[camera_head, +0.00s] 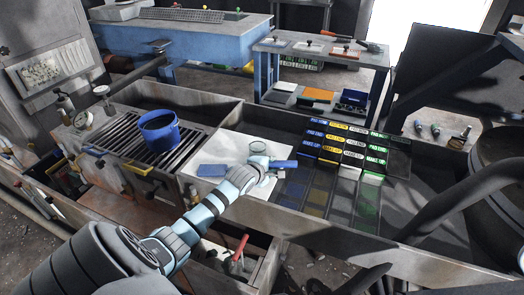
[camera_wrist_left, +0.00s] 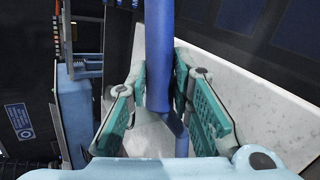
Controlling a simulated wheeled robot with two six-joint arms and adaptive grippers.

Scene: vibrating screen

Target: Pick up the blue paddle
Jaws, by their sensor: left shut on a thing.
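The blue paddle (camera_wrist_left: 160,50) runs as a long bar between the teal finger pads in the left wrist view. My left gripper (camera_wrist_left: 165,105) is shut on it. In the head view my left gripper (camera_head: 261,166) is over the white sheet at the middle of the bench. A blue end (camera_head: 285,164) sticks out to its right, and a flat blue piece (camera_head: 212,170) shows to its left. The fingers hide the stretch between, so I cannot tell if both belong to one paddle. My right gripper does not show.
A clear glass dish (camera_head: 257,148) is just behind my gripper. Rows of coloured labelled plates (camera_head: 340,140) lie to the right. A low wall (camera_head: 222,114) divides the bench.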

